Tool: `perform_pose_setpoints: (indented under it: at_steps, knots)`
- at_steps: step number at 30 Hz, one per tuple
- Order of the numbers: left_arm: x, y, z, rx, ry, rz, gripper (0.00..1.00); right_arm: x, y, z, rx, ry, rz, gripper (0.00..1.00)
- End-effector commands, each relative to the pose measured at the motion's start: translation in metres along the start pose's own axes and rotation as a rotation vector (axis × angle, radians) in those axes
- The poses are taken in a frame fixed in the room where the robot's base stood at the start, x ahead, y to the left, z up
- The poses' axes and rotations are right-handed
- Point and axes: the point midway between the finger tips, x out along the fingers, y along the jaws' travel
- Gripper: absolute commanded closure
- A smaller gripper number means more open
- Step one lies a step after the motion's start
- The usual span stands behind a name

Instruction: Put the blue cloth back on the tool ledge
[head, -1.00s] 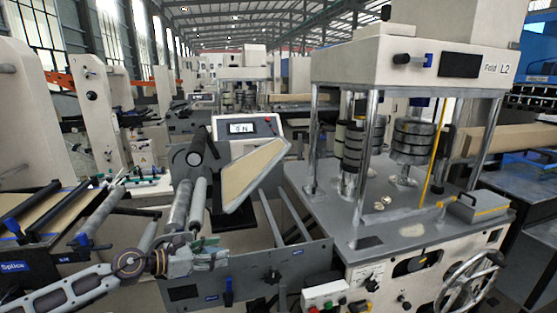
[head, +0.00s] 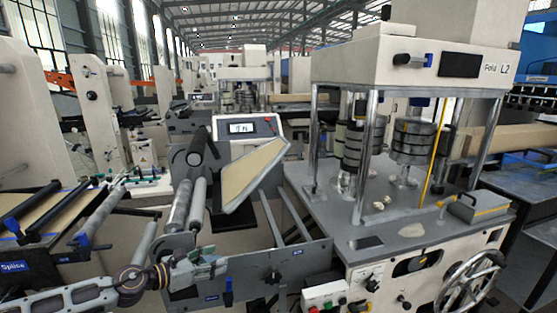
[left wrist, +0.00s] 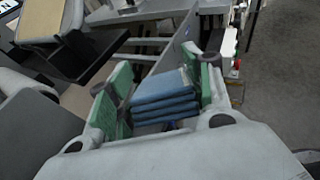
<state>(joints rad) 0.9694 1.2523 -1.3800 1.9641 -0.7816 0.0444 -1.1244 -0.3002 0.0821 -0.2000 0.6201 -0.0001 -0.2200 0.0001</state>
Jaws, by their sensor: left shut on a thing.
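The blue cloth (left wrist: 165,102) is folded into a thick stack of layers. In the left wrist view it sits between the green-padded fingers of my left gripper, which is shut on it. In the head view my left gripper (head: 207,264) is in front of the grey side plate, below the pale rollers; the cloth cannot be made out there. My right gripper is not in view. I cannot tell for sure which surface is the tool ledge.
The grey side plate (head: 262,272) and two metal rails (head: 282,215) are close to my left gripper. A press with stacked dark weights (head: 412,142) stands at the right, with a handwheel (head: 472,285) below. Pale rollers (head: 198,202) rise behind the gripper.

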Motion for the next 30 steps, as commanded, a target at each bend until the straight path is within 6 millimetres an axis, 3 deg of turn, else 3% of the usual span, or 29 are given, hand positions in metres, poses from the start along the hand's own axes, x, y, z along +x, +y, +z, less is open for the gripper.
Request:
perform_pose_setpoints:
  at_steps: [30]
  knots:
    - [-0.004,0.001,-0.025,-0.033,0.003,0.097,0.73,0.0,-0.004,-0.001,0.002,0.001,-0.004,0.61]
